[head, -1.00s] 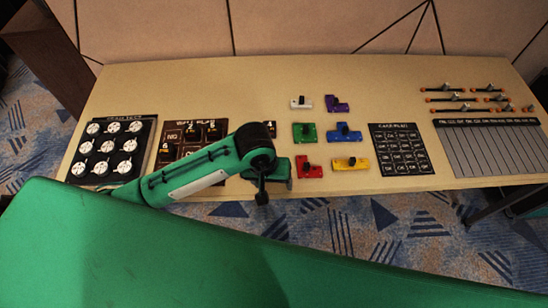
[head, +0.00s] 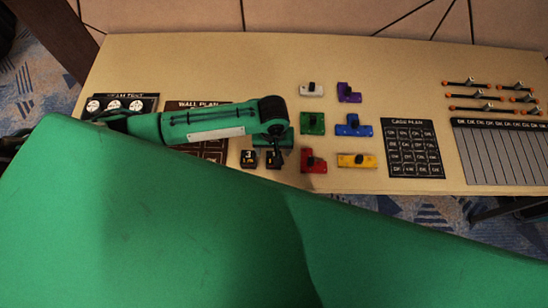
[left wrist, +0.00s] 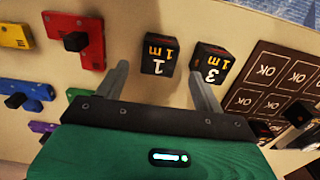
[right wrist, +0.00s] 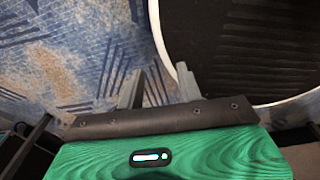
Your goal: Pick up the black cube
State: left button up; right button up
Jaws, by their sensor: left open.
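Two black cubes with orange and white markings stand side by side on the table (head: 370,70). The cube marked 1 (left wrist: 160,53) shows between the fingers of my left gripper (left wrist: 160,76) in the left wrist view, with no contact visible. In the head view the cubes (head: 249,159) are at the near edge, partly behind my left gripper (head: 275,154), which is open and empty. My right gripper (right wrist: 160,82) is open and empty above the carpet.
Coloured blocks with black knobs, including a red one (head: 313,161) and a green one (head: 312,123), lie right of the cubes. The dark wall plan board (head: 203,151) is left, partly hidden by my arm.

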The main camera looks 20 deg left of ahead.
pick_arm(q)
jog(key=shift+s+f+p, duration=0.15)
jog(key=shift+f+p, duration=0.25)
jog(key=shift+f, duration=0.3)
notch_tip(320, 180, down, 3)
jog(key=shift+d+r+p, duration=0.15)
jog(key=shift+r+p, duration=0.05)
jog(key=shift+p, duration=0.1)
jog(key=shift+f, duration=0.6)
jog(key=c, duration=1.2)
pick_arm(e)
jog(key=shift+w+a+r, duration=0.15)
jog(key=shift+w+r, duration=0.45)
jog(key=shift+r, duration=0.2)
pick_arm(q)
jog(key=shift+o, duration=0.2)
